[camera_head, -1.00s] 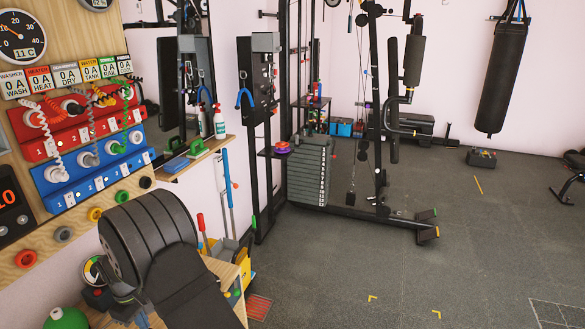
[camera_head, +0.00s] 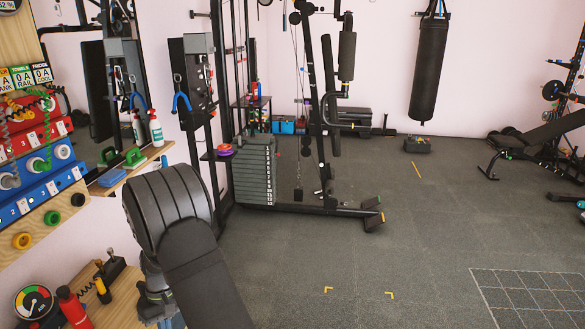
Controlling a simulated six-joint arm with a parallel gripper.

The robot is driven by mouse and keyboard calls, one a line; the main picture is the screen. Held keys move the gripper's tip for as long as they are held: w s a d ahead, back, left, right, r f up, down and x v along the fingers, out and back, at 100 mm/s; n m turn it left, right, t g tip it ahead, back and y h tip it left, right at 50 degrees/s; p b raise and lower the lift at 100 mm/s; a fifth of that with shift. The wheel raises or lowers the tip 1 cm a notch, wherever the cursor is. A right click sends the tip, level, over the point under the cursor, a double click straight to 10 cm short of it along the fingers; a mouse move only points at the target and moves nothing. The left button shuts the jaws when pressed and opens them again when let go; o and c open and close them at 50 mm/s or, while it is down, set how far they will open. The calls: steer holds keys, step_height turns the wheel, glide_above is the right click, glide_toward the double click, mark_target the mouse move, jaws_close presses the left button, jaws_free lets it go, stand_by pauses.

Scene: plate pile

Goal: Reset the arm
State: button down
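My arm shows at the lower left as a black ribbed joint (camera_head: 168,205) with a flat dark link (camera_head: 205,275) running down to the bottom edge. It covers part of the bench, wall and floor behind it. My gripper and its fingers do not show. The cable machine's numbered grey weight stack (camera_head: 256,170) stands upright beyond the arm, apart from it.
A wooden bench (camera_head: 118,292) with a red bottle (camera_head: 73,308) and a round gauge (camera_head: 34,302) lies at the lower left. A blue and red socket panel (camera_head: 40,200) is on the left wall. A punching bag (camera_head: 428,68) hangs at the back. The grey floor (camera_head: 400,235) is open.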

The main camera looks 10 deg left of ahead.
steer(key=shift+w+d+m, duration=0.2)
steer(key=shift+d+m, duration=0.2)
steer(key=shift+d, duration=0.35)
steer(key=c, duration=0.8)
jaws_free()
steer(key=o, duration=0.4)
steer(key=shift+a+r, duration=0.15)
steer(key=shift+a, duration=0.1)
steer(key=o, duration=0.4)
steer(key=s+a+r+n+t, duration=0.1)
steer(key=s+a+r+n, duration=0.1)
steer(key=a, duration=0.6)
steer(key=shift+s+a+r+n+t, duration=0.4)
steer(key=shift+r+n, duration=0.1)
steer(key=shift+r, duration=0.2)
steer(key=s+a+r+n+t+y, duration=0.1)
steer(key=s+a+r+n, duration=0.1)
steer(key=s+a+r, duration=0.3)
steer(key=s+a+r+n+t, duration=0.1)
steer(key=s+a+r+n, duration=0.1)
steer(key=a, duration=0.5)
step_height(320, 180, down, 10)
steer(key=shift+s+a+f, duration=0.15)
steer(key=shift+a, duration=0.05)
